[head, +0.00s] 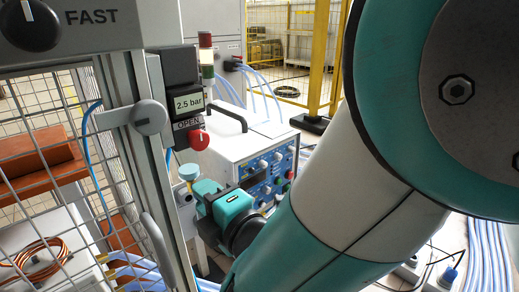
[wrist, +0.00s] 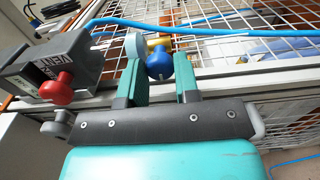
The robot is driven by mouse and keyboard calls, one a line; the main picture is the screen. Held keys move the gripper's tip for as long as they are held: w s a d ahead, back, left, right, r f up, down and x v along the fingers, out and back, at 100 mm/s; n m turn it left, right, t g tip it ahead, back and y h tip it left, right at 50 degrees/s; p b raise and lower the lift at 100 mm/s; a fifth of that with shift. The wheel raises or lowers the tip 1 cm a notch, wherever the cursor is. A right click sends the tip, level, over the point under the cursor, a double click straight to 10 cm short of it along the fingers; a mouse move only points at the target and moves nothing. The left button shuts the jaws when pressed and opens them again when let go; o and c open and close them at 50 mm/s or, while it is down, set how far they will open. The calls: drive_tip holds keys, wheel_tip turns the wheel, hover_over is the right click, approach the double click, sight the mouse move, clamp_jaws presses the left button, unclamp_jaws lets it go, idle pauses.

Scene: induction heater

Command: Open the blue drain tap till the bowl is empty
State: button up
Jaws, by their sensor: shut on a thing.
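The blue drain tap (wrist: 159,66) shows in the wrist view as a round blue knob below a brass-coloured fitting (wrist: 158,43). My gripper (wrist: 160,76) has its two teal fingers on either side of this knob and is shut on it. In the head view my gripper (head: 200,197) is at the side of the grey post, and the blue tap is hidden there. A pale blue round cap (head: 188,172) shows just above the fingers. I cannot make out the bowl clearly or tell its level.
A box with a red knob (head: 199,140) and a 2.5 bar display (head: 189,103) sits above my gripper; the red knob also shows in the wrist view (wrist: 56,88). Wire mesh (head: 70,130) and a grey door handle (head: 157,240) are close by. A blue hose (wrist: 225,32) runs past the fingers.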

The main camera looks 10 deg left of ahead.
drive_tip(key=shift+s, duration=0.15)
drive_tip(key=o, duration=0.9)
drive_tip(key=shift+d, duration=0.1)
